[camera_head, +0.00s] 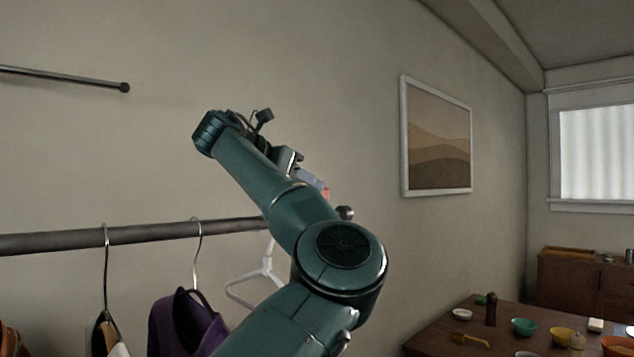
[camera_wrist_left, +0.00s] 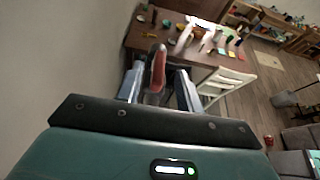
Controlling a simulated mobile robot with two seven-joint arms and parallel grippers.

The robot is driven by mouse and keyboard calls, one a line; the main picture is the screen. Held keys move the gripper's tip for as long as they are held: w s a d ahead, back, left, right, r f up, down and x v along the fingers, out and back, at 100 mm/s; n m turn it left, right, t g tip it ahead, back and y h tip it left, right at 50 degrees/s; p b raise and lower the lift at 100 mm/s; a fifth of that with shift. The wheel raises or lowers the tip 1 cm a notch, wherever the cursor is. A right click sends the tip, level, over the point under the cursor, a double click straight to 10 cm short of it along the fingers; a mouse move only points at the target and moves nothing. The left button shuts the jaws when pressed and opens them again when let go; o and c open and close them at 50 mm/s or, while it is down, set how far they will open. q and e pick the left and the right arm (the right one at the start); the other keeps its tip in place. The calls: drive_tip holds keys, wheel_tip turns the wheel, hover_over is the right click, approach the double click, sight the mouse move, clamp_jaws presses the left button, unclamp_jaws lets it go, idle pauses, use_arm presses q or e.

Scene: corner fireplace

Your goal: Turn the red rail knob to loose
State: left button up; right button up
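The red rail knob (camera_wrist_left: 158,68) shows in the left wrist view as an upright red lever between the two grey-blue fingers of my left gripper (camera_wrist_left: 160,73). The fingers stand apart, with a gap visible on each side of the lever; contact is not visible. In the head view a small bit of red (camera_head: 326,192) shows just behind my left forearm, close to the rail end. The left gripper (camera_head: 308,180) is mostly hidden there by its own arm. My right gripper is in neither view.
The dark clothes rail (camera_head: 150,232) carries a purple garment (camera_head: 186,322) and a white hanger (camera_head: 262,272). A second bar (camera_head: 65,77) is higher on the left. A table (camera_head: 455,335) with bowls stands at lower right; a framed picture (camera_head: 437,137) hangs on the wall.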

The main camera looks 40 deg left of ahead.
use_arm(q)
drive_tip(key=shift+p+x, duration=0.55)
drive_tip(key=shift+x, duration=1.55)
clamp_jaws()
